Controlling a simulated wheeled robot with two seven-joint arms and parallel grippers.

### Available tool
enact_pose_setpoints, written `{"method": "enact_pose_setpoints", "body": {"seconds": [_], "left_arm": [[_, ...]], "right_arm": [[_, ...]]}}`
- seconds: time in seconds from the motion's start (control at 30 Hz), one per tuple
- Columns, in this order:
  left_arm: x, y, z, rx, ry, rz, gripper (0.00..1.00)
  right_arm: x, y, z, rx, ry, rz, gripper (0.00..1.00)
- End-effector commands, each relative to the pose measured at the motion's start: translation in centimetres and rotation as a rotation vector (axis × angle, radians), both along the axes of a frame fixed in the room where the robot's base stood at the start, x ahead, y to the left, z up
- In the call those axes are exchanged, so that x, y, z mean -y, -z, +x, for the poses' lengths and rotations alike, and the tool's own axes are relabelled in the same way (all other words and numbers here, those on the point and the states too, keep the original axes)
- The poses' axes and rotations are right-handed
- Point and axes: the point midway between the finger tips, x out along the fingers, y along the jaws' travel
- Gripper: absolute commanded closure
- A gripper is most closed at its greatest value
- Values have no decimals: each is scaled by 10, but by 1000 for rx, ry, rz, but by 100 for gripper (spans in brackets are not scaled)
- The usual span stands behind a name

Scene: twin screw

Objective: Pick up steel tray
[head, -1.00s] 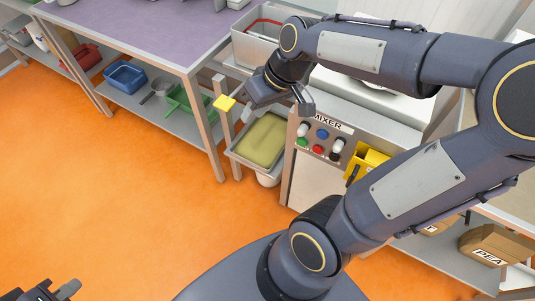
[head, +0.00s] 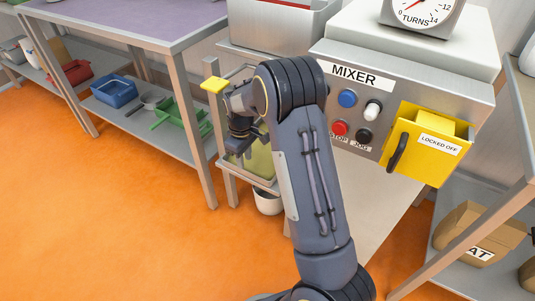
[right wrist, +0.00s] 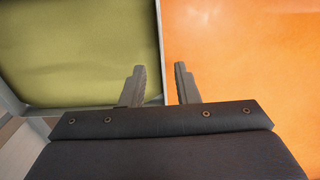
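The steel tray (right wrist: 159,40) holds a yellow-green mass (right wrist: 80,50) that fills most of the left of the right wrist view. In the head view the yellow-green mass (head: 262,160) shows beside the mixer, and my right arm hides much of the tray. My right gripper (right wrist: 160,82) is open, with one finger on each side of the line of the tray's edge. It looks empty, and I cannot tell whether it touches the rim. In the head view my right gripper (head: 243,148) points down at the tray. My left gripper is out of view.
The mixer panel (head: 350,105) with its yellow lock-off box (head: 425,145) stands close on the right. A yellow tab (head: 214,84) and a metal table leg (head: 200,165) are on the left. A white bucket (head: 267,203) is below the tray. Orange floor (head: 90,220) is clear.

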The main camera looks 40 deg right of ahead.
Motion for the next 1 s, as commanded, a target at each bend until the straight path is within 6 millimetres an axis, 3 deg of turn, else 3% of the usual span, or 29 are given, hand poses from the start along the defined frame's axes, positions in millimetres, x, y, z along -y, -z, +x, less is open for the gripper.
{"method": "enact_pose_setpoints", "body": {"seconds": [0.4, 0.67, 0.9, 1.0], "left_arm": [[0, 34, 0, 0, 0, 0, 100], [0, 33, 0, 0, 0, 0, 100], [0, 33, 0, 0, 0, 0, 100], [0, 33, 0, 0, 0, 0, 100]], "right_arm": [[-3, 54, 1, -2, 2, 2, 72], [-2, 57, 1, 1, 3, 3, 72], [-2, 57, 1, 1, 3, 3, 100], [-2, 57, 1, 1, 3, 3, 100]]}}
